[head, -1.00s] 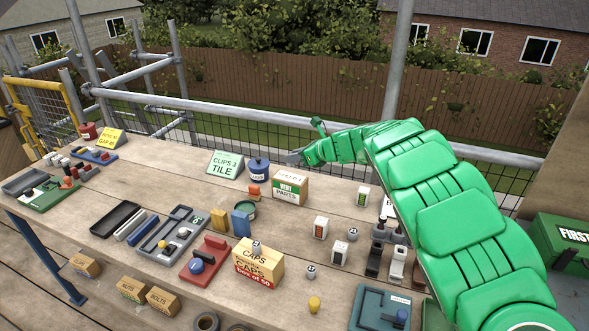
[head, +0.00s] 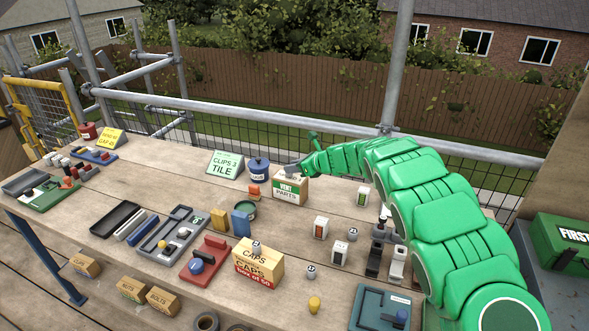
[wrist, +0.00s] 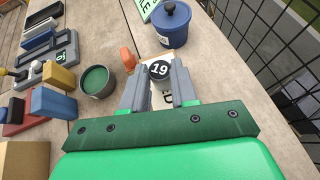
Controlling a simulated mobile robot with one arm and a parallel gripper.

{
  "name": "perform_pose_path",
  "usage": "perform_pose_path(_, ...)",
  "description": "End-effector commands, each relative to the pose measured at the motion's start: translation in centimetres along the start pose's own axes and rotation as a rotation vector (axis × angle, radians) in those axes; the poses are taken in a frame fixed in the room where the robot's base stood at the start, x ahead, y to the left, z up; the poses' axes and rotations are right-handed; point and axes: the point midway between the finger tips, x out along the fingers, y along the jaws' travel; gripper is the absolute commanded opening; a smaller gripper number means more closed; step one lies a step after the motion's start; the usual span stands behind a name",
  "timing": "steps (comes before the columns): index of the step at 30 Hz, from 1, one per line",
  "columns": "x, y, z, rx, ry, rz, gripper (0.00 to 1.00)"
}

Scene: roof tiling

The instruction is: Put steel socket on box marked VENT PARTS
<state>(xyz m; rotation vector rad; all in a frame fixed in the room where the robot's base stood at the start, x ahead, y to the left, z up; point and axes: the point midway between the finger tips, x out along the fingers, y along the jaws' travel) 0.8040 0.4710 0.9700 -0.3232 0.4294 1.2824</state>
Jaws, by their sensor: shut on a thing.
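The box marked VENT PARTS (head: 289,192) stands upright on the bench near its back edge. My gripper (head: 287,168) is at the box's top in the head view. In the wrist view my gripper (wrist: 159,72) is shut on a steel socket (wrist: 159,69) with a dark top marked 19. Part of the pale box (wrist: 164,98) shows below the socket between the fingers. I cannot tell whether the socket touches the box top. In the head view the held socket is too small to make out.
A blue tub (head: 259,168) and the CLIPS 3 TILE sign (head: 225,165) stand left of the box. An orange piece (head: 254,190) and an open green tin (head: 245,210) are close by. The CAPS box (head: 258,262) stands nearer the front. A mesh rail runs behind the bench.

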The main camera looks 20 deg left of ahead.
Motion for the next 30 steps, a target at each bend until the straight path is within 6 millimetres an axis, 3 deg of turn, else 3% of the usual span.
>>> perform_pose_path(13, 0.40, -0.10, -0.92, 0.001, 0.000, -0.002, 0.00)
perform_pose_path(14, 0.41, -0.08, -0.89, 0.000, 0.001, -0.001, 0.32)
perform_pose_path(18, 0.39, -0.08, -0.86, 0.001, 0.000, -0.002, 0.54)
perform_pose_path(30, 0.13, -0.10, -0.60, 0.000, 0.000, -0.003, 0.54)
